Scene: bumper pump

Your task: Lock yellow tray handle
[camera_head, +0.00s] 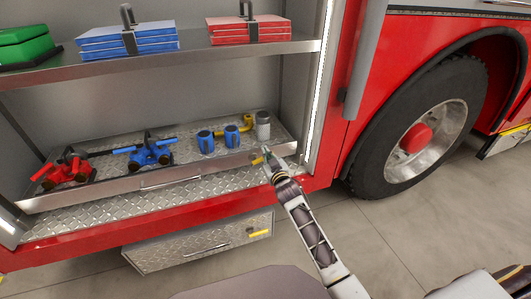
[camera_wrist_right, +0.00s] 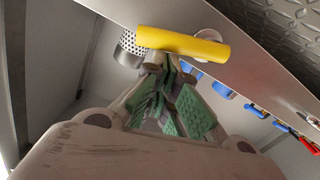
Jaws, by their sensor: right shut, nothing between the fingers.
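The yellow tray handle (camera_head: 257,160) sits on the front face of the diamond-plate tray (camera_head: 110,202), near its right end. In the right wrist view the handle (camera_wrist_right: 185,43) is a thick yellow bar on a round mount, lying across the picture just beyond the fingertips. My right gripper (camera_head: 266,153) is at the handle, in front of the tray face. Its green-padded fingers (camera_wrist_right: 163,75) are shut and empty, with tips close to the bar; I cannot tell whether they touch it. My left gripper is not in view.
A lower drawer (camera_head: 190,246) has another yellow handle (camera_head: 259,233). The red compartment post (camera_head: 335,90) stands to the right.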

